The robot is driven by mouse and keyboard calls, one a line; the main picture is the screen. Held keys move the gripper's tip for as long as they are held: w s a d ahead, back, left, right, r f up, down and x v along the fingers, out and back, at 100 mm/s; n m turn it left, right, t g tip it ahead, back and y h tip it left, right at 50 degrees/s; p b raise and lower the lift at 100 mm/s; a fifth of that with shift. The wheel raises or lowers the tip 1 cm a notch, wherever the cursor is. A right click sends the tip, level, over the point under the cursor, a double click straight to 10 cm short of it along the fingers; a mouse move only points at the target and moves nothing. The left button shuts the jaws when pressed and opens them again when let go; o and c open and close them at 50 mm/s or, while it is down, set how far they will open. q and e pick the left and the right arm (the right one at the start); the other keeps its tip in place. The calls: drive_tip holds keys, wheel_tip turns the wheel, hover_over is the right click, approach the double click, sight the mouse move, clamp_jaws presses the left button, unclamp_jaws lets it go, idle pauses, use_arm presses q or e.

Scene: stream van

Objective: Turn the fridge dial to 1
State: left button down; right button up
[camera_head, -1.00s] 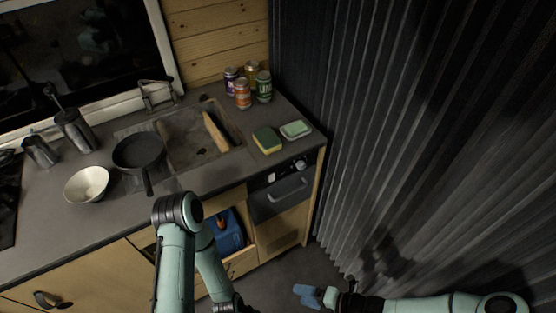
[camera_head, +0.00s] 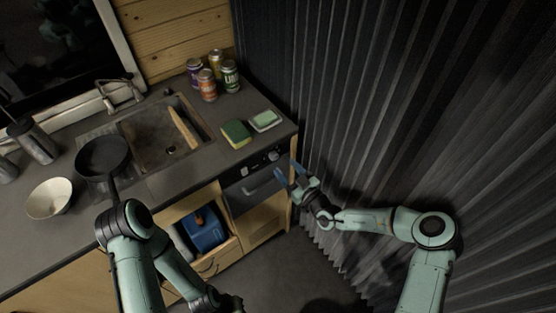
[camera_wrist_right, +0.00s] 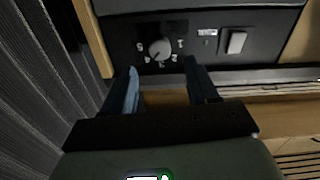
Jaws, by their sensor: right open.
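The fridge dial (camera_wrist_right: 160,48) is a round grey knob on the dark fridge panel, with printed marks around it; where its pointer stands is too small to tell. In the head view the dial (camera_head: 273,156) shows small on the panel under the counter's right end. My right gripper (camera_head: 286,173) is open and empty just in front of the fridge. In the right wrist view its blue fingers (camera_wrist_right: 161,72) stand apart, one to each lower side of the dial, with the dial between and beyond them, apparently not touching. My left arm shows at lower left; its fingers are out of view.
A white switch (camera_wrist_right: 236,42) sits right of the dial in the wrist view. The fridge handle (camera_head: 265,185) is below the panel. A pleated dark curtain (camera_head: 390,110) hangs close to my right arm. A sponge (camera_head: 236,134) and soap dish (camera_head: 265,120) lie on the counter above.

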sight(275, 158)
drive_tip(key=x, duration=0.5)
drive_tip(key=shift+w+a, duration=0.1)
drive_tip(key=shift+w, duration=0.05)
drive_tip(key=c, duration=1)
